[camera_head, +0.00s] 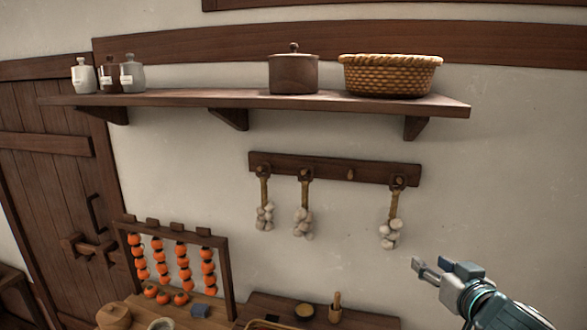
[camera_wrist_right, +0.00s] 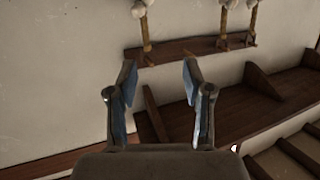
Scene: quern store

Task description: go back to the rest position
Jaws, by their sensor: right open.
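My right gripper (camera_head: 432,272) is at the lower right in the head view, raised in front of the bare wall. In the right wrist view its two fingers (camera_wrist_right: 158,85) stand apart with nothing between them. That view is turned over, with the peg rail (camera_wrist_right: 185,50) and its garlic strings beyond the fingertips. My left gripper does not show in either view.
A wall shelf (camera_head: 250,101) bears several jars, a lidded pot (camera_head: 294,73) and a wicker basket (camera_head: 390,76). Garlic strings (camera_head: 390,232) hang from the peg rail. A rack of orange fruit strings (camera_head: 181,260) stands lower left. Wall right of the garlic is clear.

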